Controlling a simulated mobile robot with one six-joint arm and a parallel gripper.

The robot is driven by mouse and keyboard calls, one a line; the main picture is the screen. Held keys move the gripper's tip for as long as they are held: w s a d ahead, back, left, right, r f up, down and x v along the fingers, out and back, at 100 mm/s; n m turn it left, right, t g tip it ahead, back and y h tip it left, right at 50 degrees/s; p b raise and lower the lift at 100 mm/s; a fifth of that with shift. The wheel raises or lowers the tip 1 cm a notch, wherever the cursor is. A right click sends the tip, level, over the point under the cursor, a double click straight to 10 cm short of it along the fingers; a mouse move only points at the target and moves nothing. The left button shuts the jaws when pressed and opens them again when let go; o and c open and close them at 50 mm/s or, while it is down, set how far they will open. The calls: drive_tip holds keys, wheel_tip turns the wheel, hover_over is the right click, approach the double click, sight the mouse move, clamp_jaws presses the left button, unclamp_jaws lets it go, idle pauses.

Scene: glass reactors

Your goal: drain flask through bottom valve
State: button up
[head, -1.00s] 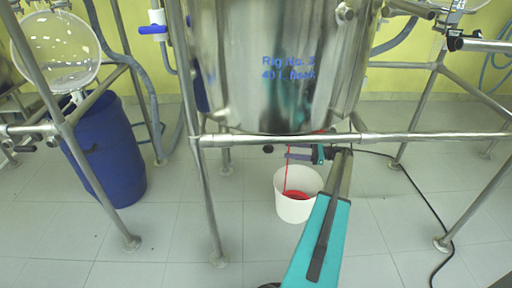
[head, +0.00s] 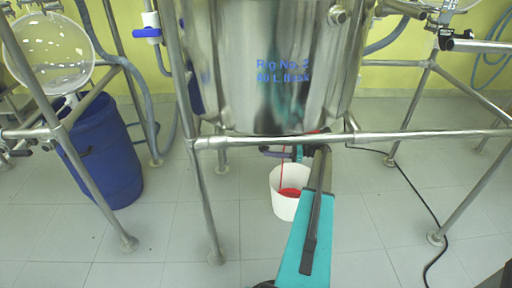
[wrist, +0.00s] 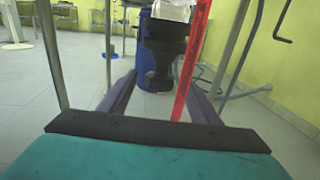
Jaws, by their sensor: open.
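The steel vessel (head: 270,100), marked "Rig No. 2", hangs in a pipe frame; its glass flask is not seen. A thin red stream falls from under it into a white bucket (head: 284,206) on the floor, with red liquid inside. The black bottom valve (wrist: 163,50) shows in the wrist view, with the red stream (wrist: 192,62) just right of it. My gripper (wrist: 158,90) is open, its purple fingers spread either side of and below the valve, apparently not holding it. In the head view, my gripper (head: 279,153) is under the vessel, partly hidden by the rail.
A steel rail (head: 400,135) crosses in front of the vessel, above my arm. Frame legs (head: 205,200) stand at both sides. A blue drum (head: 105,160) stands at left under a round glass flask (head: 52,52). A black cable (head: 425,200) lies on the floor at right.

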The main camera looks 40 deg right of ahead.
drive_tip(key=b+x, duration=0.1)
drive_tip(key=x, duration=0.6)
drive_tip(key=shift+w, duration=0.15)
drive_tip(key=shift+a, duration=0.15)
